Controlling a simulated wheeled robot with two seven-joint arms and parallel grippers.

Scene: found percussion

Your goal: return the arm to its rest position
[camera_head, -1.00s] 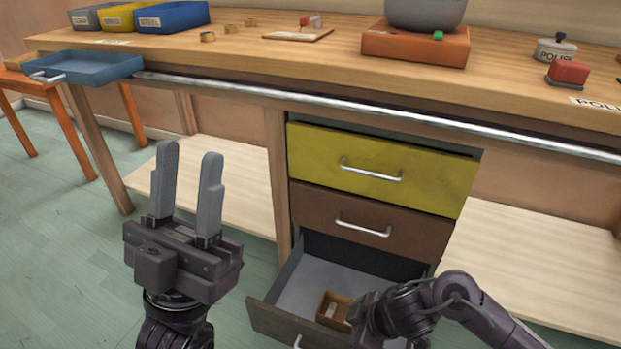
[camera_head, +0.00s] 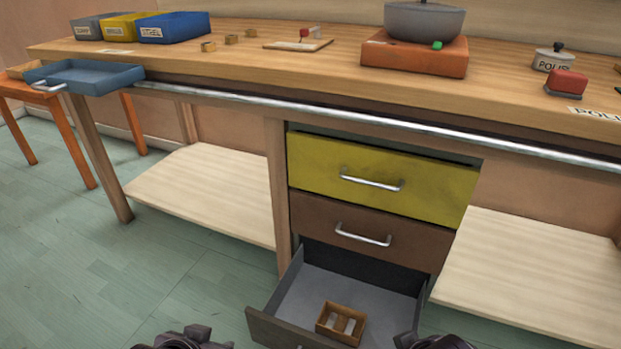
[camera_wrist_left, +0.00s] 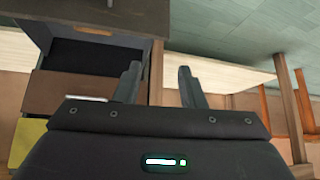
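My left gripper (camera_wrist_left: 160,67) shows in the left wrist view with its two grey fingers apart and nothing between them. In the head view only a dark piece of my left arm (camera_head: 185,338) shows at the bottom edge, left of the open drawer. A dark piece of my right arm (camera_head: 435,342) shows at the bottom edge, right of the drawer. The right gripper's fingers are out of sight.
The bottom drawer (camera_head: 300,335) stands open with a small wooden box (camera_head: 341,322) inside. The yellow drawer (camera_head: 385,183) and brown drawer (camera_head: 365,229) are above it. The blue tray (camera_head: 90,75) juts from the workbench (camera_head: 230,65). The floor (camera_head: 190,270) at left is clear.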

